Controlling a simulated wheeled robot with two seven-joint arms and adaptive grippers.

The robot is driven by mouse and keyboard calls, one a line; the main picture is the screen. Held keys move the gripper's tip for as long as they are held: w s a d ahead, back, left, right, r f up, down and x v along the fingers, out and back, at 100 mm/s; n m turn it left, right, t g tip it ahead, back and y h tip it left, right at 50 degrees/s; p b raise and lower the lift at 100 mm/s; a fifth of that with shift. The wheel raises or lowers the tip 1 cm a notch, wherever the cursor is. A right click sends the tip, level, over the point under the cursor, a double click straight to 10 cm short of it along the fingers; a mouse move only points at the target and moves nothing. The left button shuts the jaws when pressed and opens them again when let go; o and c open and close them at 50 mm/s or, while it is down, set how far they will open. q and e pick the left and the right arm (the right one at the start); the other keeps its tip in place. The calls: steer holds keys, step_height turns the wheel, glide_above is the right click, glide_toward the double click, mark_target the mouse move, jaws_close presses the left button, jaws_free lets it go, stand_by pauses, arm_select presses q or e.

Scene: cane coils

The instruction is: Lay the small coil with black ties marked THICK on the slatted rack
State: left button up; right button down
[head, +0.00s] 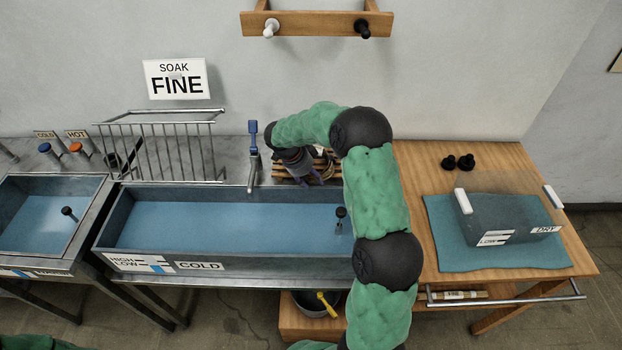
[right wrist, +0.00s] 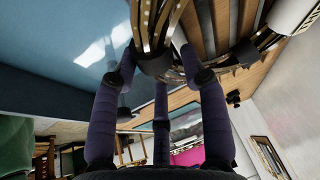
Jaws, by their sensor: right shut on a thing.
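My right gripper (head: 300,172) is at the far edge of the long sink, over the slatted rack (head: 279,170); my arm hides much of that spot. In the right wrist view its fingers (right wrist: 158,75) are shut on a cane coil (right wrist: 145,22) with dark ties. The coil lies against or just above the wooden slats (right wrist: 206,28); I cannot tell if they touch. My left gripper is out of view.
The long sink (head: 220,262) holds blue water and carries a COLD label. A wire rack (head: 160,148) and a blue-handled tap (head: 253,150) stand behind it. On the right table, a clear bin (head: 505,215) marked DRY sits on a teal cloth (head: 450,255), near two black knobs.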

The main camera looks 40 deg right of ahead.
steer(key=c, duration=0.7)
jaws_free()
steer(key=shift+o, duration=0.2)
steer(key=shift+a+r, duration=0.1)
steer(key=shift+r, duration=0.2)
steer(key=p+v, duration=0.1)
steer(key=v, duration=1)
steer(key=shift+r+p, duration=0.3)
steer(key=shift+p, duration=0.1)
